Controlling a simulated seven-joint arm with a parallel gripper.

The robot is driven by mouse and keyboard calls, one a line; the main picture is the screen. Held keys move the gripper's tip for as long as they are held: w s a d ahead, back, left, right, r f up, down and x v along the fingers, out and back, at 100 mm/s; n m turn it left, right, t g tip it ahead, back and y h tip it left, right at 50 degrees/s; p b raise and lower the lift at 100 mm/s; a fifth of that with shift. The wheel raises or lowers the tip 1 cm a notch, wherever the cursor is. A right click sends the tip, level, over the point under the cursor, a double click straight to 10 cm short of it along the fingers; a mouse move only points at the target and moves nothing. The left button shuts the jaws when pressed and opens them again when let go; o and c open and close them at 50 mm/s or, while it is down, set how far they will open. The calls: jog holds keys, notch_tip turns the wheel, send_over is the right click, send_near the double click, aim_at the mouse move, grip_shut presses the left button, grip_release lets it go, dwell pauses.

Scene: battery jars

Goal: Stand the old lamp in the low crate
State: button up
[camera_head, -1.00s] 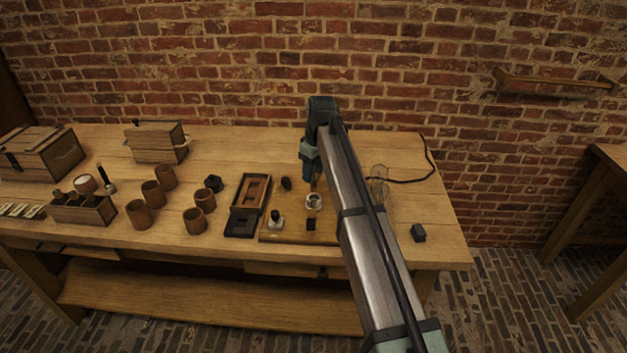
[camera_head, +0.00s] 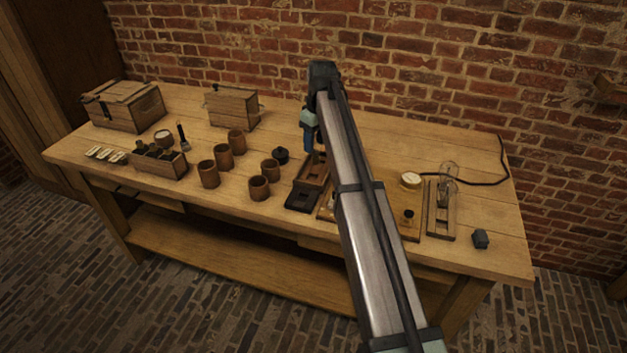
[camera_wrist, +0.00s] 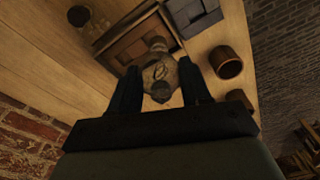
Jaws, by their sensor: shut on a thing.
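My gripper (camera_wrist: 160,92) points down over the bench and is shut on a glassy, bulb-like thing, seemingly the old lamp (camera_wrist: 158,72). The lamp sits between the two dark fingers in the wrist view. In the head view my gripper (camera_head: 314,150) is above the dark tray with a wooden inset, and my arm hides most of what it holds. An open low wooden crate (camera_head: 174,170) stands at the left of the bench, well left of my gripper, with several dark upright things in it.
Several brown cups (camera_head: 208,174) stand between the crate and the dark tray (camera_head: 299,200). A lidded box (camera_head: 125,107) and a wooden box (camera_head: 233,108) stand behind. Another glass bulb (camera_head: 449,180) stands on a wooden base at right, near a cable and a dark block (camera_head: 480,239).

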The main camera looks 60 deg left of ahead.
jog(key=a, duration=0.1)
jog(key=a+m, duration=0.2)
jog(key=shift+w+a+f, duration=0.1)
jog(key=shift+w+a, duration=0.1)
jog(key=shift+w, duration=0.1)
jog(key=shift+f, duration=4.9)
jog(key=shift+f, duration=0.1)
jog(key=o, duration=1.2)
jog(key=r, duration=0.4)
jog(key=d+r, duration=0.1)
jog(key=r, duration=0.7)
jog(key=shift+w+d+r, duration=0.1)
jog(key=shift+w+d, duration=0.05)
jog(key=shift+d, duration=0.05)
